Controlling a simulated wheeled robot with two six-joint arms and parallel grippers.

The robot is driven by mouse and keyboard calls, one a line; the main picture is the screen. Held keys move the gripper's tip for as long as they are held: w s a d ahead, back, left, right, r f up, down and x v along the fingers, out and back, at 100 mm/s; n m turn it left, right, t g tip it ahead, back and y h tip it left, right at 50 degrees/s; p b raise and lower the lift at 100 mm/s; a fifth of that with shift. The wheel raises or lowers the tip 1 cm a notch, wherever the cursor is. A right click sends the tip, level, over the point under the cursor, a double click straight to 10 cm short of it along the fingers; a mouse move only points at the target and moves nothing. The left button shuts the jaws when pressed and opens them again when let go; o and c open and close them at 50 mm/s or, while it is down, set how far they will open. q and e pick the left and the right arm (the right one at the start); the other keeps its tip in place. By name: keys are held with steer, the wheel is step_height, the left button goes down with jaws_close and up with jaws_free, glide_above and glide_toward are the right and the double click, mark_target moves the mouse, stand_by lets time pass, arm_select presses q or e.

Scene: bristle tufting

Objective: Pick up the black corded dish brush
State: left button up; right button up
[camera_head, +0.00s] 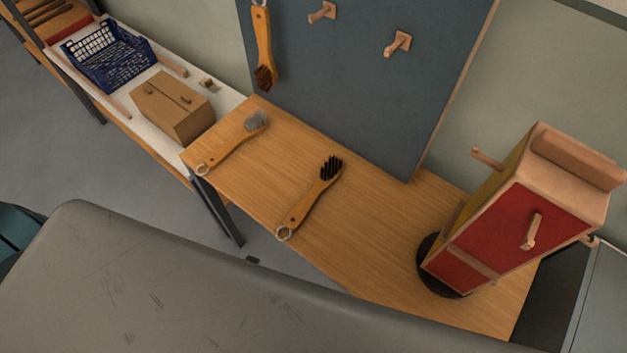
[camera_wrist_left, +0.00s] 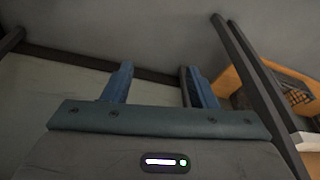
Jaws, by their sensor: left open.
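The black corded dish brush (camera_head: 312,194) lies on the wooden table in the head view. Its black bristles face up toward the back and its wooden handle slants to the front left, ending in a pale cord loop. A second brush with grey bristles (camera_head: 235,140) lies to its left. A third brush with dark brown bristles (camera_head: 263,50) hangs on the blue-grey board. My left gripper (camera_wrist_left: 158,85) shows in the left wrist view with its two blue fingers apart and nothing between them. No gripper shows in the head view.
The wooden table (camera_head: 365,245) is clear around the black brush. A red-fronted wooden stand with pegs (camera_head: 510,230) is at the right. The pegboard (camera_head: 350,100) rises behind. A cardboard box (camera_head: 172,108) and a blue basket (camera_head: 108,55) stand on the white surface at left.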

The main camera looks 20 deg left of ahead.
arm_select(q)
steer(key=w+d+r+t+p, duration=0.1)
steer(key=w+r+p, duration=0.1)
steer(key=r, duration=1.1)
steer(key=w+d+r+t+p, duration=0.1)
steer(key=w+d+r, duration=0.1)
steer(key=r, duration=1)
steer(key=m+t+h+p, duration=0.1)
steer(key=m+t+h, duration=0.1)
steer(key=t+h, duration=0.1)
glide_toward(316, 190)
steer(key=shift+w+d+f+p, duration=0.1)
steer(key=shift+d+f+p, duration=0.25)
steer(key=shift+f+p, duration=0.4)
steer(key=shift+w+d+f, duration=0.1)
steer(key=shift+w+f, duration=0.3)
steer(key=shift+f, duration=0.15)
steer(key=shift+w+d+f+p, duration=0.1)
steer(key=shift+w+f+p, duration=0.05)
steer(key=shift+w+p, duration=0.3)
steer(key=p+x, duration=0.1)
steer(key=x, duration=0.2)
steer(key=shift+w, duration=0.2)
steer(key=shift+w+f+p, duration=0.35)
steer(key=shift+w+f, duration=0.05)
steer(key=shift+w, duration=0.05)
arm_select(e)
step_height(316, 190, up, 9)
steer(key=shift+s, duration=0.35)
